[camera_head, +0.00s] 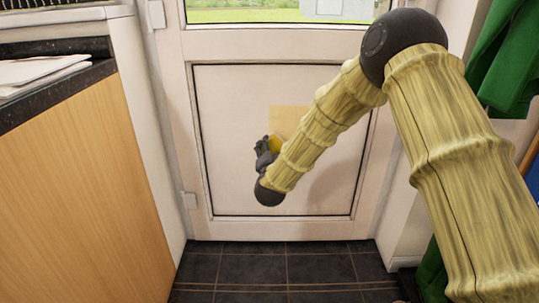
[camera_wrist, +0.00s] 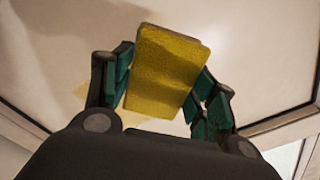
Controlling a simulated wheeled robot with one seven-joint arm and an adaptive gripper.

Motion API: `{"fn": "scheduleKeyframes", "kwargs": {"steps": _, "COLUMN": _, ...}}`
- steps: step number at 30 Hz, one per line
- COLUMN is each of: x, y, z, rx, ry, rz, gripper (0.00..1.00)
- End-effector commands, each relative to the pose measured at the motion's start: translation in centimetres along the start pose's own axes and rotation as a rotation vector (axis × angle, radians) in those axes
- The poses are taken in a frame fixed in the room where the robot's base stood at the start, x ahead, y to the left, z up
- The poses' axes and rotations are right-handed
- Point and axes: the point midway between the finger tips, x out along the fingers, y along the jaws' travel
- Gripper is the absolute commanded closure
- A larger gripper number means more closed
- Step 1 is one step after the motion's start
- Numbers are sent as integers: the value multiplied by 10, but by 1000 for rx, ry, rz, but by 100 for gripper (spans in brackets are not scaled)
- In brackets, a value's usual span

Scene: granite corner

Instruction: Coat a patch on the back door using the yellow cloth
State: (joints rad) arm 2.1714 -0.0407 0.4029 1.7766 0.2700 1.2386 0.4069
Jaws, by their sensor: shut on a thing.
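The back door (camera_head: 230,150) is cream-coloured, with a recessed lower panel and a window above. A pale yellow-tan square patch (camera_head: 290,112) shows on the panel, partly hidden behind my arm. My gripper (camera_head: 268,148) is in front of the panel at the patch's lower left. The yellow cloth (camera_head: 276,144) is mostly hidden by my gripper in the head view. In the wrist view the cloth (camera_wrist: 166,70) is a flat yellow block between the fingers of my gripper (camera_wrist: 165,85), which is shut on it. The cloth is close to the door; I cannot tell whether it touches.
A wooden cabinet (camera_head: 80,190) with a dark worktop (camera_head: 55,92) stands at the left, papers (camera_head: 38,70) on top. A green garment (camera_head: 505,60) hangs at the right. Dark floor tiles (camera_head: 280,268) lie clear before the door.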

Motion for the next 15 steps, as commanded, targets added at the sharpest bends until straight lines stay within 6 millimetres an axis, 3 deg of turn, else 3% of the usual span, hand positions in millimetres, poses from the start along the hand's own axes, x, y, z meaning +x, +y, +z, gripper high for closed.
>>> {"fn": "scheduleKeyframes", "kwargs": {"steps": 15, "x": 42, "y": 1, "z": 1, "rx": 0, "ry": -1, "rz": 0, "gripper": 62}}
